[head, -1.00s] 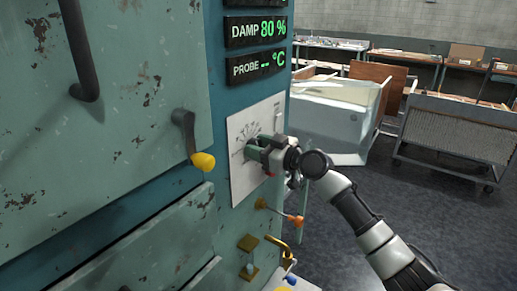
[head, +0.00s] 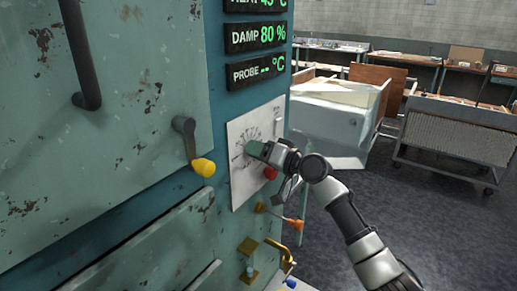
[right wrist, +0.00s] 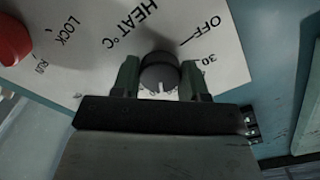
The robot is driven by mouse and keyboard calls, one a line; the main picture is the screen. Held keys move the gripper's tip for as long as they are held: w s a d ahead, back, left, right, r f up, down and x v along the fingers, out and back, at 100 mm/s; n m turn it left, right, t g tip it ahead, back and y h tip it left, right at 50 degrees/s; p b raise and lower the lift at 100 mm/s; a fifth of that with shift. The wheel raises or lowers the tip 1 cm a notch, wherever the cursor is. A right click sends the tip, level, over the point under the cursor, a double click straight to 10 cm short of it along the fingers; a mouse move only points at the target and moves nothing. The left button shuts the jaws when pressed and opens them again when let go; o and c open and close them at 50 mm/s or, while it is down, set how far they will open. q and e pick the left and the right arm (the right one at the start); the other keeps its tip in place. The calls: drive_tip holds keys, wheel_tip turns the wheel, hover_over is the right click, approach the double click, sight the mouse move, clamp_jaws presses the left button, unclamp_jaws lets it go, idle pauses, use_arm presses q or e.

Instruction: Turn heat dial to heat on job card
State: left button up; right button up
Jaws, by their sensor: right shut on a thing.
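The heat dial (right wrist: 160,72) is a dark round knob on a white panel (right wrist: 95,50) marked "HEAT °C", "OFF", "30" and "LOCK". My right gripper (right wrist: 160,85) is shut on the dial, one green finger on each side. In the head view the right gripper (head: 257,149) covers the dial at the white panel (head: 240,185). The dial's exact setting is hard to read. A display above it (head: 258,5), cut by the top edge, shows the heat in green, seemingly 45 °C. The job card cannot be made out. My left gripper is out of view.
A yellow-tipped lever (head: 203,167), an orange-tipped lever (head: 295,225) and a brass hook (head: 284,253) stick out nearby. Open floor (head: 440,225) lies to the right.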

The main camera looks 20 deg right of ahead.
drive_tip(key=shift+m+p, duration=0.4)
drive_tip(key=shift+m, duration=0.8)
drive_tip(key=o, duration=0.9)
drive_tip(key=shift+b+v, duration=1.7)
drive_tip(key=shift+v, duration=3.7)
